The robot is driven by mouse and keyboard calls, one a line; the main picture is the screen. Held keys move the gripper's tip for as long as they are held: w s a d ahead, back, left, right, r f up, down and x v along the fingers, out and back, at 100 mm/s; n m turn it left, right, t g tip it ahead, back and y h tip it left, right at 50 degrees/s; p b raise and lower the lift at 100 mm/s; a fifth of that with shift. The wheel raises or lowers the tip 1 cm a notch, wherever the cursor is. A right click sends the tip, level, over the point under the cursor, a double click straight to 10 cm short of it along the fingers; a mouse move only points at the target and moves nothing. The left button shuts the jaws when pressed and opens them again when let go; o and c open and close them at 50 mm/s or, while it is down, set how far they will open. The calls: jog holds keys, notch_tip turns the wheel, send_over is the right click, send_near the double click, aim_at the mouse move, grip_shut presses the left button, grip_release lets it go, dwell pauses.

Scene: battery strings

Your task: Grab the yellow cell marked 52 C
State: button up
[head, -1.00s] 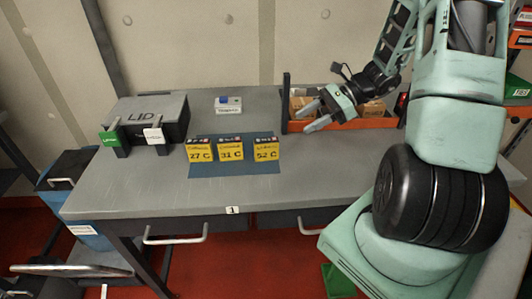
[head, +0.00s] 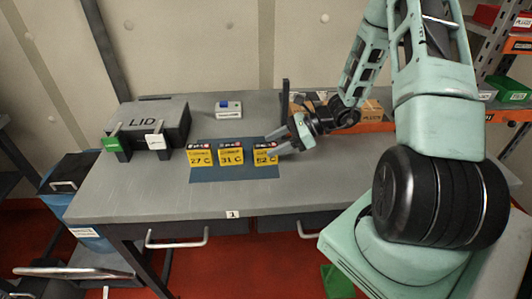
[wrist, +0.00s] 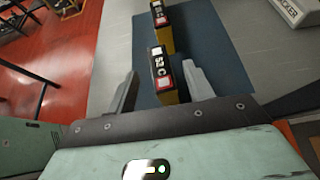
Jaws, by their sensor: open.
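The yellow cell marked 52 C (head: 264,158) stands at the right end of a row on the blue mat (head: 225,174). In the wrist view the 52 C cell (wrist: 164,72) stands between my two open fingers, nearer the right one. My gripper (head: 276,145) is open at the right side of that cell, its fingers reaching down and left toward it. In the wrist view my gripper (wrist: 160,90) has its fingers on either side of the cell. I cannot tell whether a finger touches it. The cells marked 31 C (head: 230,155) and 27 C (head: 200,157) stand to its left.
A dark box marked LID (head: 150,122) stands at the left, with a green tag (head: 110,143) and a white tag (head: 155,140) in front. A small device with a blue top (head: 229,109) sits behind the mat. An orange bin (head: 371,127) stands at the right. The front tabletop is clear.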

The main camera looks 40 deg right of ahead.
aim_at(266, 145)
jog(key=x, duration=0.2)
jog(key=p+x, duration=0.1)
jog(key=x, duration=0.1)
jog(key=shift+w+r, duration=0.1)
jog(key=shift+r, duration=0.15)
jog(key=shift+w+a+f, duration=0.25)
jog(key=shift+a+f, duration=0.05)
jog(key=shift+a, duration=0.05)
grip_shut()
jog(key=shift+r, duration=0.15)
